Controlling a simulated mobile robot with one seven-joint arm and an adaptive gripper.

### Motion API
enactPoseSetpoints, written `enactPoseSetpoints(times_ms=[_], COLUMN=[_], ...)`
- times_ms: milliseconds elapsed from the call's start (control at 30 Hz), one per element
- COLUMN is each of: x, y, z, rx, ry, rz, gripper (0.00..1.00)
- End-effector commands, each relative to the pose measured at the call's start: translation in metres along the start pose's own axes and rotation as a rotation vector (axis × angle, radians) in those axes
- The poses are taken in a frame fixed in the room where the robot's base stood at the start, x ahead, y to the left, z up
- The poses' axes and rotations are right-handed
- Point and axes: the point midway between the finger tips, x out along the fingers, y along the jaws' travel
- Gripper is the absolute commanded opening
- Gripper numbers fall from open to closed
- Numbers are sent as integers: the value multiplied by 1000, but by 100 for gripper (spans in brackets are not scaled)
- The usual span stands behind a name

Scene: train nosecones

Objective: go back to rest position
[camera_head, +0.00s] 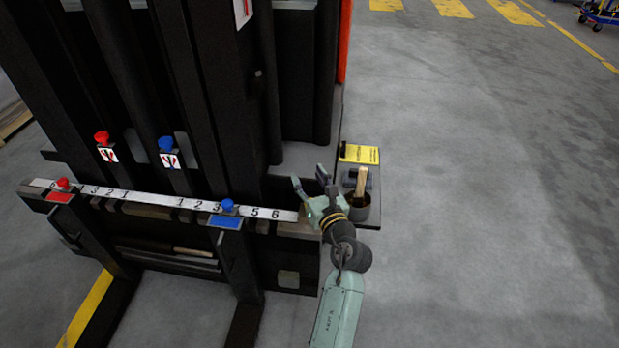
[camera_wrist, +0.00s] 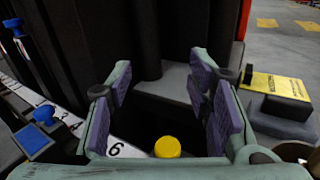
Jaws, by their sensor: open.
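My gripper (camera_head: 311,184) is at the right end of the numbered white scale strip (camera_head: 165,205) on the forklift carriage. Its two purple-padded fingers (camera_wrist: 165,95) are spread apart in the wrist view, with nothing held between them. A yellow round knob or cap (camera_wrist: 167,147) shows low between the fingers; I cannot tell how close it is. In the head view that yellow cap is hidden.
A side shelf (camera_head: 371,215) right of my gripper carries a yellow label (camera_head: 360,154) and a cup (camera_head: 357,207) holding a wooden-looking item. Red (camera_head: 101,138) and blue (camera_head: 166,145) knobs stand along the carriage. Dark mast columns rise behind. Open grey floor (camera_head: 480,200) lies right.

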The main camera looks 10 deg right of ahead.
Motion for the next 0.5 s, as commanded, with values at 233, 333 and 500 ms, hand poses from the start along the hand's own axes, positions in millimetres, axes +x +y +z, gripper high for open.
enactPoseSetpoints(times_ms=[233, 333, 500], x=[0, 0, 0], y=[1, 1, 0], z=[7, 7, 6], rx=[1, 0, 0], ry=[1, 1, 1], rz=[0, 0, 0], gripper=[46, 46, 46])
